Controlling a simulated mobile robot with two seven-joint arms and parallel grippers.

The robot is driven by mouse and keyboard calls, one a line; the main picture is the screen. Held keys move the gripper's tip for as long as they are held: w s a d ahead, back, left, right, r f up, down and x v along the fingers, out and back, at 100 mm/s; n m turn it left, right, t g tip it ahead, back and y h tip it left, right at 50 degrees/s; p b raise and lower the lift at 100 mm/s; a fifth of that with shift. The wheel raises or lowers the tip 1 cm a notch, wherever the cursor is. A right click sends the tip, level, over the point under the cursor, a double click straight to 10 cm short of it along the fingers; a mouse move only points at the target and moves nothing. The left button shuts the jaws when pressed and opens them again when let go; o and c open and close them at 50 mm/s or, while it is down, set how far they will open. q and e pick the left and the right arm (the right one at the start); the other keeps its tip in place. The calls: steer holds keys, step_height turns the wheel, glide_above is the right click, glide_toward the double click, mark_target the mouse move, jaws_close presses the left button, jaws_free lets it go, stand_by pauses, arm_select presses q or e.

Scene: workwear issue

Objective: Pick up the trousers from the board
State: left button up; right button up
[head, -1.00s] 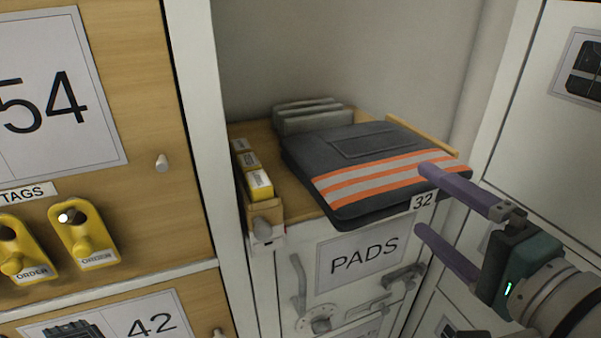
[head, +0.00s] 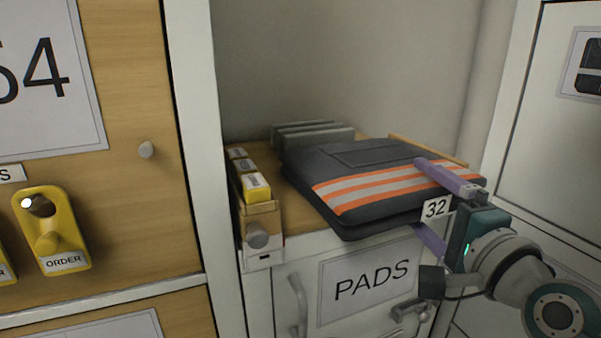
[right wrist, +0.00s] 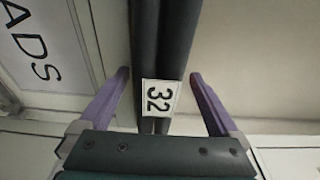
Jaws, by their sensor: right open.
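The folded dark grey trousers (head: 345,160), with orange and silver bands and a white "32" tag, lie flat on the wooden board (head: 292,217) in the recess. Their front edge sticks out past the board. My right gripper (head: 424,198) is open at this front edge, one finger above the trousers and the other below. In the right wrist view the trousers' folded edge (right wrist: 175,45) and the tag (right wrist: 159,98) lie between the two purple fingers (right wrist: 161,88), with gaps on both sides. My left gripper is not in view.
A yellow-fronted box row (head: 256,187) stands left of the trousers, and grey pads (head: 312,135) stand behind. Below is a white "PADS" cabinet (head: 335,325) with handles. A white post (head: 197,130) bounds the left, a white door (head: 545,150) the right.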

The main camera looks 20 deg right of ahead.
steer(key=shift+w, duration=0.35)
steer(key=shift+c, duration=0.3)
jaws_close()
stand_by(0.5)
steer(key=shift+r, duration=0.15)
